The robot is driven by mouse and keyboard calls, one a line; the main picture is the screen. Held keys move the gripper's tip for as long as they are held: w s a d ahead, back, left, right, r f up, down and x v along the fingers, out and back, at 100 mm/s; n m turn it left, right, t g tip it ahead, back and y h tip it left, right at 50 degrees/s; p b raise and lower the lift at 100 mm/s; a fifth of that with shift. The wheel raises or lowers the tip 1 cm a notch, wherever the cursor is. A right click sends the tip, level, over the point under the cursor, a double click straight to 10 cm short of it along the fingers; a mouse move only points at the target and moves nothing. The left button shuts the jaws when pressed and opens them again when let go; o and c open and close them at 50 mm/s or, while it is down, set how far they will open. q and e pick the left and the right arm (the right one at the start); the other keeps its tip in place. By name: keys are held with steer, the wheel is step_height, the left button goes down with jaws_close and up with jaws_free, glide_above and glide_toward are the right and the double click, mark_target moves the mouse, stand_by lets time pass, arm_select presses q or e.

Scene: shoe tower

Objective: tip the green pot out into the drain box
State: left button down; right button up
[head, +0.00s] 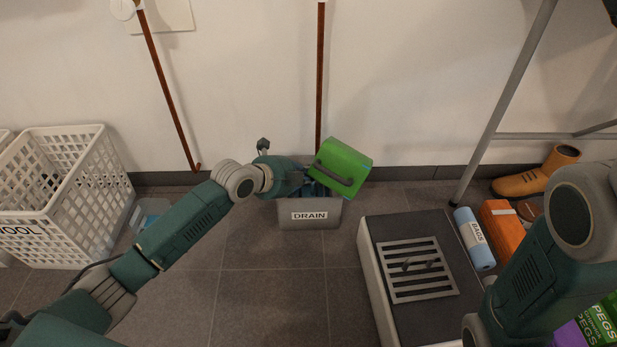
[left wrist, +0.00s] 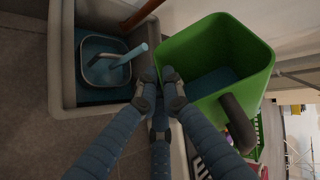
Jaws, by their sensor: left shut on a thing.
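The green pot (head: 346,160) with a dark handle is held up near the wall, tilted, above and slightly right of the grey drain box (head: 309,217) labelled DRAIN. My left gripper (head: 309,180) is shut on the pot at its rim. In the left wrist view the fingertips (left wrist: 160,80) meet at the rim of the pot (left wrist: 255,62), and blue contents show inside it. The drain box (left wrist: 62,75) lies to the left there, with blue liquid and a small square container (left wrist: 104,66) in it. My right arm shows at the right, but its gripper is out of view.
A white crate (head: 95,180) stands at the left with a blue container (head: 150,213) beside it. A dark-topped box with a slatted grate (head: 415,270) is right of centre. A blue BAGS roll (head: 474,238), orange thing (head: 504,236) and brown boot (head: 538,172) lie further right.

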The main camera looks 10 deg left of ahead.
arm_select(q)
steer(key=shift+w+a+b, duration=0.15)
steer(key=shift+a+b, duration=0.1)
steer(key=shift+b, duration=0.1)
steer(key=a+f+n+h+b, duration=0.1)
steer(key=f+h+b, duration=0.1)
steer(key=b, duration=0.5)
steer(key=shift+w+a+n, duration=0.15)
steer(key=shift+n, duration=0.25)
stand_by(0.7)
steer(key=shift+a+f+h+b, duration=0.1)
steer(key=shift+h+b, duration=0.25)
steer(key=shift+h, duration=0.05)
steer(key=shift+a+n+h, duration=0.35)
steer(key=shift+n+h, duration=0.55)
steer(key=shift+n, duration=0.1)
stand_by(1.0)
stand_by(0.9)
